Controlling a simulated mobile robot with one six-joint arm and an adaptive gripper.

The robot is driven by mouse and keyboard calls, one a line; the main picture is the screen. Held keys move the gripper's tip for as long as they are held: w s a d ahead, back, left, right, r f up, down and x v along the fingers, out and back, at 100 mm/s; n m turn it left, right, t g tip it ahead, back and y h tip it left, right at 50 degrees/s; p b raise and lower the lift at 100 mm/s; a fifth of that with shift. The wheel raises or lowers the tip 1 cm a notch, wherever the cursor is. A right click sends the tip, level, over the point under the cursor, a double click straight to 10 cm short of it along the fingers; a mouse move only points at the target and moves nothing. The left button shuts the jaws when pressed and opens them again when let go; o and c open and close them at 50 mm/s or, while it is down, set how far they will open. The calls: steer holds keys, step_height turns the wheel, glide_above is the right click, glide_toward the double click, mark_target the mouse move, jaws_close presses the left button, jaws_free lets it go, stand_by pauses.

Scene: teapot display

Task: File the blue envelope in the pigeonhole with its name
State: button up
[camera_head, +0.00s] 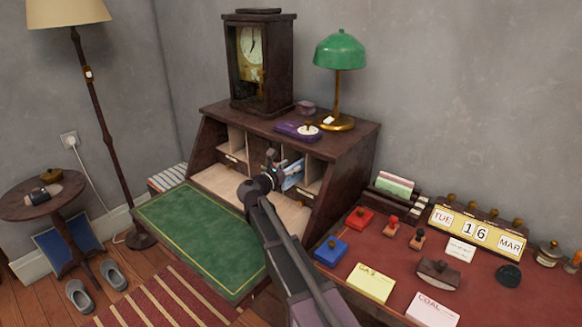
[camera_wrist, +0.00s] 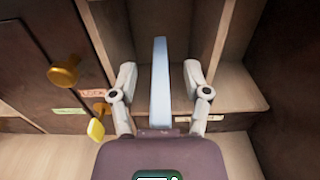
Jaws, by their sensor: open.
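The blue envelope (camera_wrist: 161,95) stands on edge in a pigeonhole of the dark wooden desk (camera_head: 340,175), between two upright dividers; it also shows in the head view (camera_head: 293,175). My gripper (camera_wrist: 160,78) is open, with one finger on each side of the envelope and a visible gap to both. In the head view my gripper (camera_head: 271,172) is at the pigeonhole fronts.
Brass knobs (camera_wrist: 64,74) stick out left of my gripper. The green writing flap (camera_head: 200,240) is clear. A clock (camera_head: 257,60), a green lamp (camera_head: 340,52) and a purple box (camera_head: 296,131) stand on top. The red table (camera_head: 400,270) at right holds stamps, cards and a calendar.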

steer(key=v, duration=1.1)
steer(key=shift+s+a, duration=0.2)
stand_by(0.4)
steer(key=c, duration=0.3)
steer(key=shift+s+a+f, duration=0.15)
steer(key=shift+s, duration=0.05)
steer(key=c, duration=0.4)
steer(key=s+a+f+b, duration=0.1)
steer(key=s, duration=0.1)
steer(key=s+a+f+b, duration=0.1)
steer(key=a+b, duration=0.1)
steer(key=s+a+f+b, duration=0.1)
steer(key=s, duration=0.1)
steer(key=shift+s+a+f, duration=0.3)
steer(key=shift+f, duration=0.1)
jaws_close()
steer(key=shift+s+a, duration=0.3)
steer(key=shift+s, duration=0.05)
